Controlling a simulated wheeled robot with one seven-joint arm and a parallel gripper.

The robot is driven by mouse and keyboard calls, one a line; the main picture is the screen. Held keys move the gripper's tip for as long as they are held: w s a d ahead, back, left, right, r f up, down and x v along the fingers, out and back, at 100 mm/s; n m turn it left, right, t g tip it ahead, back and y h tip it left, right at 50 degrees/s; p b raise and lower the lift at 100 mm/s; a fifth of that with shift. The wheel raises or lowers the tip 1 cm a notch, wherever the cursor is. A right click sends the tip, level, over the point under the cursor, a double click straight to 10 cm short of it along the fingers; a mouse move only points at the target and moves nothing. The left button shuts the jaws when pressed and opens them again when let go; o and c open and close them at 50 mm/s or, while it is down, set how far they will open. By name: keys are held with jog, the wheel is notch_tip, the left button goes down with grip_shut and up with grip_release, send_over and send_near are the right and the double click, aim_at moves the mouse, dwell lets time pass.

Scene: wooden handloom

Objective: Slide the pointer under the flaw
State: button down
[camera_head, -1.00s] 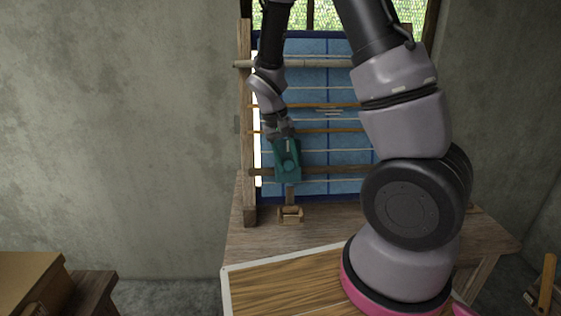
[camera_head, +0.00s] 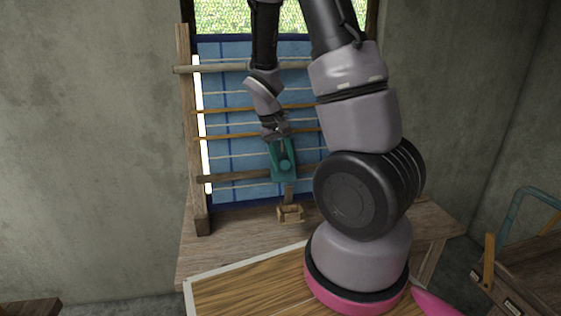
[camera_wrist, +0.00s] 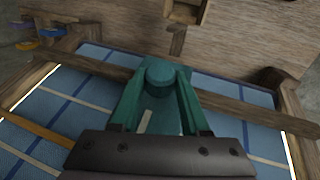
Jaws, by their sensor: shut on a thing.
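The teal pointer slide (camera_head: 284,174) has a round knob and sits at the loom's lower wooden rail (camera_head: 236,177). A wooden stem (camera_head: 289,194) and a small wooden bracket (camera_head: 290,213) hang below it. My gripper (camera_head: 282,152) is shut on the knob (camera_wrist: 159,74), which sits between the fingers in the wrist view. Blue cloth (camera_head: 222,100) is stretched on the loom behind. No flaw is visible now; pale marks on the cloth, seen in the earlier head view, are hidden behind my gripper and wrist.
The loom's left post (camera_head: 188,130) stands well to the left of the slide. My upper arm covers the loom's right side in the head view. A wooden bench top (camera_head: 225,245) is clear in front. A cart (camera_head: 520,270) stands at far right.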

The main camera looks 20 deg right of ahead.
aim_at(275, 182)
jog(key=shift+c, duration=1.9)
grip_release()
jog(key=v, duration=1.1)
